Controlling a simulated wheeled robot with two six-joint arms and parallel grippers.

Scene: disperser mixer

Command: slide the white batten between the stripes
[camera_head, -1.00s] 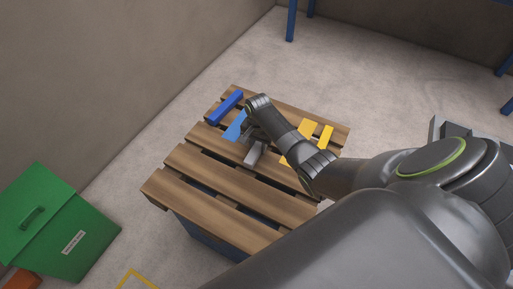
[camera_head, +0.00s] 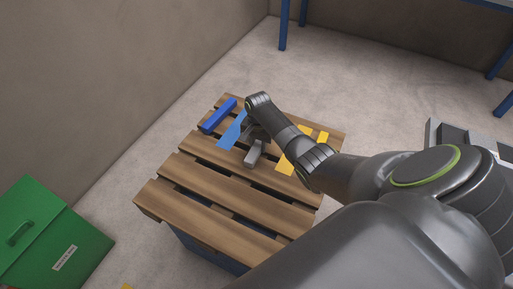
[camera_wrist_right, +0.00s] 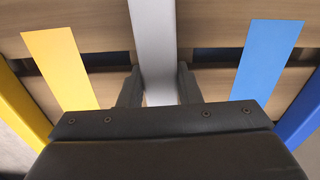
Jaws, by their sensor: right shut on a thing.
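The white batten (camera_head: 255,155) lies on the wooden pallet top (camera_head: 215,188), between a flat blue stripe (camera_head: 231,132) and a flat yellow stripe (camera_head: 285,164). My right gripper (camera_head: 256,136) is over the batten, its forearm covering part of the yellow stripe. In the right wrist view, the batten (camera_wrist_right: 154,35) runs between the two fingers (camera_wrist_right: 158,88), which are shut on it. There the yellow stripe (camera_wrist_right: 62,68) is on the left and the blue stripe (camera_wrist_right: 266,62) on the right, both apart from the batten. My left gripper is not in view.
A raised blue batten (camera_head: 218,115) lies beyond the blue stripe, and a yellow batten (camera_head: 322,139) beyond the yellow stripe. Dark gaps separate the pallet slats. A green box (camera_head: 45,240) stands on the floor at left. Blue legs (camera_head: 283,25) stand at the back.

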